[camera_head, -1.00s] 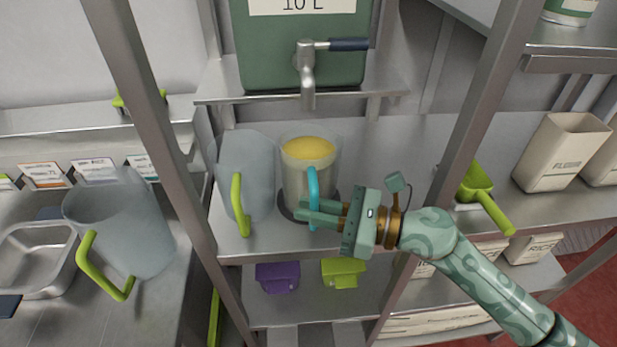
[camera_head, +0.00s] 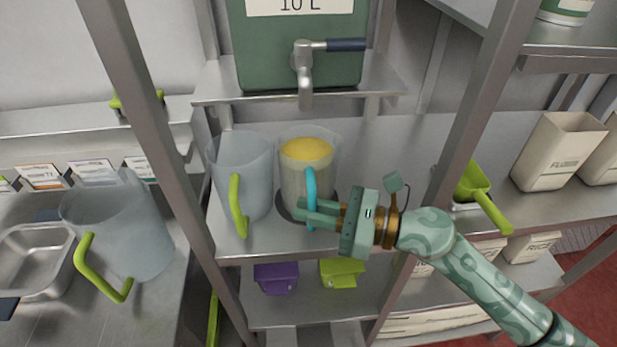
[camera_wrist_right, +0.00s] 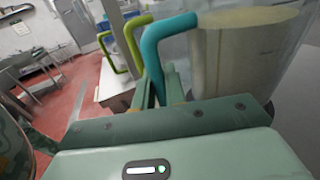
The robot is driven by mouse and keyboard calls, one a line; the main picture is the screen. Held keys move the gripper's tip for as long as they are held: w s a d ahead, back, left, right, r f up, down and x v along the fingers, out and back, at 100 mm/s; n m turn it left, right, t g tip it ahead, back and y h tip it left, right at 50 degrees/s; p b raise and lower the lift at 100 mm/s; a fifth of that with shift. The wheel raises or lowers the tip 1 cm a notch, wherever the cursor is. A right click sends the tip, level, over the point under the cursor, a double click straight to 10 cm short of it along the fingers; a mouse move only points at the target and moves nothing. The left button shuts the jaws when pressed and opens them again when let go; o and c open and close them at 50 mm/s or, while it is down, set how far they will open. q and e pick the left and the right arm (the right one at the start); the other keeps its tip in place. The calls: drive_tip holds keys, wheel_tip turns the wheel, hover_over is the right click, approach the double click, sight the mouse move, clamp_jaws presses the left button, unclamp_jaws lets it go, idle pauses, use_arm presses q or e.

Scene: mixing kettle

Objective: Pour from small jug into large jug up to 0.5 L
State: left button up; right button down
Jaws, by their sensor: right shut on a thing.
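A clear jug with a blue handle (camera_head: 308,182) stands on the middle shelf and holds yellow contents. My right gripper (camera_head: 308,211) is shut on the blue handle; the handle also shows between the fingers in the right wrist view (camera_wrist_right: 152,62). The jug is upright over a dark round pad, and I cannot tell if it touches it. A clear jug with a green handle (camera_head: 240,172) stands just left of it on the shelf and looks empty. Another clear jug with a green handle (camera_head: 125,235) stands on the left counter. My left gripper is not in view.
A green 10 L tank with a tap (camera_head: 305,70) is above the jugs. Metal posts (camera_head: 150,130) flank the shelf. A green scoop (camera_head: 480,195) and a flour container (camera_head: 562,150) are at right.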

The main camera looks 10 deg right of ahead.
sight(312, 188)
idle(0.4)
drive_tip(key=shift+r+p, duration=2.5)
drive_tip(key=shift+r, duration=0.7)
drive_tip(key=shift+f, duration=0.2)
